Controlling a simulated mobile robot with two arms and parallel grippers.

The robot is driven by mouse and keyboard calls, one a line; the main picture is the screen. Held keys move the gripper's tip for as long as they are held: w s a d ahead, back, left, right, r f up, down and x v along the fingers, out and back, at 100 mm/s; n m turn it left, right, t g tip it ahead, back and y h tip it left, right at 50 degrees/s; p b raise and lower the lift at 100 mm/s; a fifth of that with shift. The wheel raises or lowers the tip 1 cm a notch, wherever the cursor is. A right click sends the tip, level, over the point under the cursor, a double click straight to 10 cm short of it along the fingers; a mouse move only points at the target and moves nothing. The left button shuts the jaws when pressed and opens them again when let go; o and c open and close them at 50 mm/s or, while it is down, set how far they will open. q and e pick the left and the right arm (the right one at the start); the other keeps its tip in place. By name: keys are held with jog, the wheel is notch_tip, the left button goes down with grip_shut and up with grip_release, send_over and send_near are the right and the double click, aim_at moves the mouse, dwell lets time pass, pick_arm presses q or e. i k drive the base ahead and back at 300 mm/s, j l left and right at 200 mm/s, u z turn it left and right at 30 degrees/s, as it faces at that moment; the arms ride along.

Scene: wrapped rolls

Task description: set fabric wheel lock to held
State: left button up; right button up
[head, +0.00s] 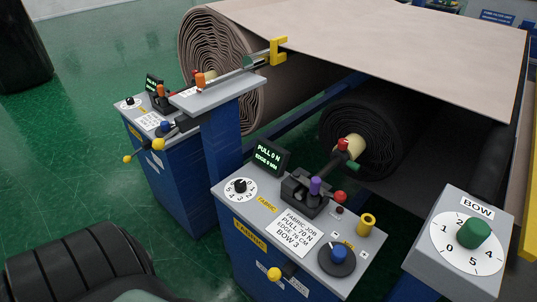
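The near grey-topped console (255,215) carries a yellow FABRIC label (267,203). A black clamp-like block (303,192) on it has a purple-topped lever (315,187) standing up, with a red knob (340,197) beside it. A blue knob (339,254) sits on a black disc at the right front. A yellow ball lever (274,273) sticks out of the front. I cannot tell which of these is the fabric wheel lock, nor its state. The dark roll (362,145) lies behind on a shaft with a cream core. Neither gripper shows.
The console's display (268,157) reads pull 0 N. A job card (296,231) reads pull 70 N, bow 3. A BOW dial (468,243) with a green knob stands at right. A second console (152,125) and a beige roll (212,58) are behind. Green floor is open at left.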

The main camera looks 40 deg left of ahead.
aim_at(274, 274)
jog(key=u, duration=1.2)
